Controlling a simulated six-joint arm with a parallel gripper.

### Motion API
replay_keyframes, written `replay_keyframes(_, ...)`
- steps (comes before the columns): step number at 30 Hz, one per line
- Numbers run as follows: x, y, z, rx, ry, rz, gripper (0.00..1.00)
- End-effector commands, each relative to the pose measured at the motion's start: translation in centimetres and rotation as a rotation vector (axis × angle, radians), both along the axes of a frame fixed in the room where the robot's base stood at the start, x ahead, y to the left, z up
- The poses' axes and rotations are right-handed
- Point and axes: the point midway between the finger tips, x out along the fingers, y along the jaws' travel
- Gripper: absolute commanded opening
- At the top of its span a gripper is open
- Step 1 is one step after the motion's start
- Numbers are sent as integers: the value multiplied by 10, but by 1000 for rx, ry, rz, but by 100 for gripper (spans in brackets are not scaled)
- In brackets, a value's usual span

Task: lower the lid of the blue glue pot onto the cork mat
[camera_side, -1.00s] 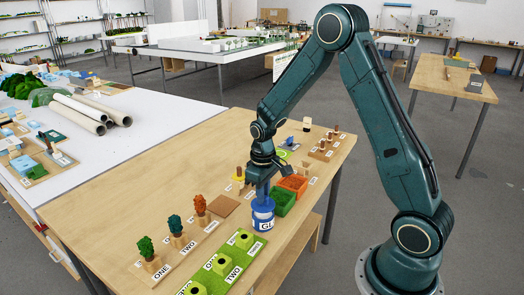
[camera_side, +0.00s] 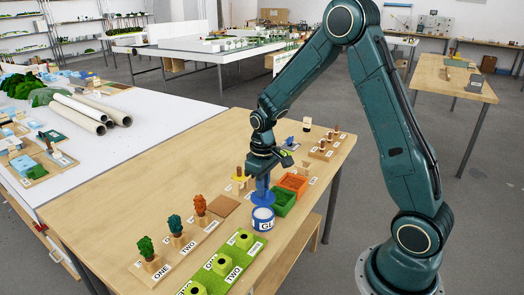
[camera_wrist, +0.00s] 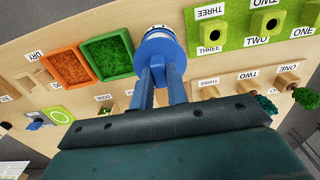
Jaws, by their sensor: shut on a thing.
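The blue glue pot (camera_side: 263,220) stands upright on the table with a white label and a pale round top showing. My gripper (camera_side: 263,194) is shut on the blue lid (camera_side: 263,201), just above the pot. I cannot tell from this angle how wide the gap is. The brown square cork mat (camera_side: 223,205) lies flat and empty to the left of the pot. In the wrist view the blue fingers (camera_wrist: 161,80) reach to the lid (camera_wrist: 162,50), which partly hides the pot (camera_wrist: 157,33).
Green (camera_side: 283,202) and orange (camera_side: 295,184) trays stand right behind the pot. Numbered model trees (camera_side: 200,206) stand to the left of the mat, and a green numbered strip (camera_side: 225,265) lies in front. Small items stand at the far right table end.

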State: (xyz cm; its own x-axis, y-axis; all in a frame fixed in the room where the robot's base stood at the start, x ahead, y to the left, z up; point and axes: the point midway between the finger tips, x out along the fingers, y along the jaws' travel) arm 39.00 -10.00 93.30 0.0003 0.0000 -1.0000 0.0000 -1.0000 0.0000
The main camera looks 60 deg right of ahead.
Motion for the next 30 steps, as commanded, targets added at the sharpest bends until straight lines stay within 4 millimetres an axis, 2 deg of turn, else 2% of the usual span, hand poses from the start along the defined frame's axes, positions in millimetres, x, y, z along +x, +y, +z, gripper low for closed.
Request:
replay_keyframes(5,5,0,-1,0,0,0,3)
replay_keyframes(11,25,-2,-5,0,0,1,3)
replay_keyframes(24,106,-3,-24,0,1,2,3)
replay_keyframes(30,138,-2,-34,0,0,1,3)
